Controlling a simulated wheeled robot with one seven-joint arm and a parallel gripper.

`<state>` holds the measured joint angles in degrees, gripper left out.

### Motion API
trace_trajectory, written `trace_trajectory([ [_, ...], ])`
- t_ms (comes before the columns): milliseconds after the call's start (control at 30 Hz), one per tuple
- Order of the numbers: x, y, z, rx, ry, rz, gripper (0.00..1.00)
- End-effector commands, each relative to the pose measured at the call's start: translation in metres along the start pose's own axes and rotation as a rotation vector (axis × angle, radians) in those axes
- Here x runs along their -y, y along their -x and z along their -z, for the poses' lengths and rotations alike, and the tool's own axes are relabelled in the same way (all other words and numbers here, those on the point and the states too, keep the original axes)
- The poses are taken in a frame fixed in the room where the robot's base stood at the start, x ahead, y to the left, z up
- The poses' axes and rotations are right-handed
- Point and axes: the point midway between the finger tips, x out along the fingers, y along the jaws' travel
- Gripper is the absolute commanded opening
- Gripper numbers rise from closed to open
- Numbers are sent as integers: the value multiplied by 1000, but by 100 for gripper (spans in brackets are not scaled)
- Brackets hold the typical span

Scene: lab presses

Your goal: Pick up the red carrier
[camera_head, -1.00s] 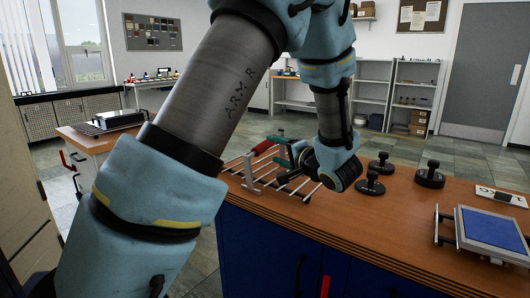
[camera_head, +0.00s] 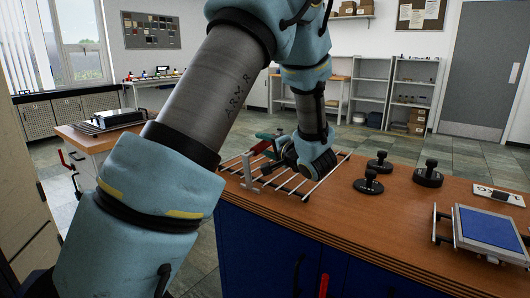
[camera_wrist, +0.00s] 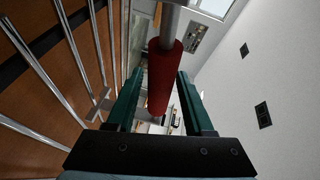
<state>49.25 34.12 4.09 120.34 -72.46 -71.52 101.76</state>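The red carrier shows in the wrist view as a red cylindrical grip (camera_wrist: 164,78) on a grey metal rod. In the head view its red part (camera_head: 261,147) is at the rack, partly hidden by my gripper. My gripper (camera_wrist: 158,76) has two green fingers, one on each side of the red grip. Gaps show between the fingers and the grip, so it is open. In the head view my gripper (camera_head: 270,138) is low over the rack, pointing left; its fingers are small and partly hidden there.
A rack of parallel metal rods (camera_head: 300,186) lies on the wooden bench (camera_head: 335,215). Several black knobbed weights, one of them the nearest (camera_head: 368,186), stand to the right. A blue-topped plate (camera_head: 490,228) is at the right end. A second table (camera_head: 92,139) stands at left.

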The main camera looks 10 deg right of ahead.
Motion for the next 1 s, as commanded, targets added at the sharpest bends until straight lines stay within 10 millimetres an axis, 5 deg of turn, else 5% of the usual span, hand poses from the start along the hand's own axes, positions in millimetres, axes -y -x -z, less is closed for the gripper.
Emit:
trace_trajectory([
  [433,0,0,0,0,0,0,1],
  [1000,0,0,0,0,0,0,0],
])
